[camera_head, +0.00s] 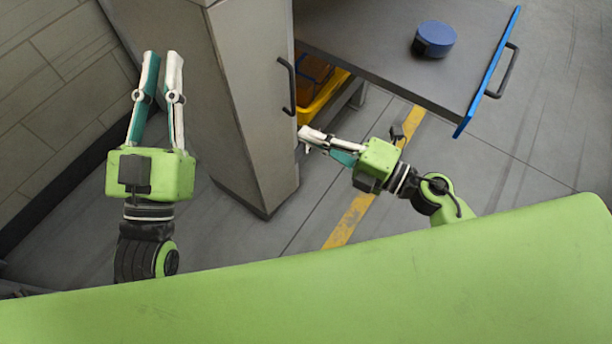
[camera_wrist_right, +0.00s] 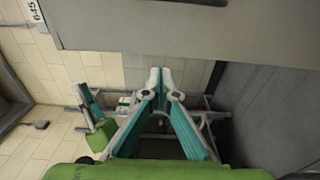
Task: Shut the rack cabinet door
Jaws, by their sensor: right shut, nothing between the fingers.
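The rack cabinet is the tall grey body (camera_head: 170,70) left of centre in the head view. Its narrow face, which I take for the door (camera_head: 245,80), carries a black bar handle (camera_head: 287,85). I cannot tell how far the door stands open. My right gripper (camera_head: 303,135) is shut and empty, with its tips at the door's right edge, below the handle; I cannot tell if they touch. In the right wrist view its fingertips (camera_wrist_right: 160,72) meet under a grey panel (camera_wrist_right: 150,28). My left gripper (camera_head: 162,54) is open and empty, left of the cabinet.
A grey surface (camera_head: 385,50) with a blue edge strip (camera_head: 490,75) and a black handle (camera_head: 505,70) juts out at the upper right. A round blue thing (camera_head: 435,38) sits on it. A yellow bin (camera_head: 325,97) shows beneath. The floor at right is clear.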

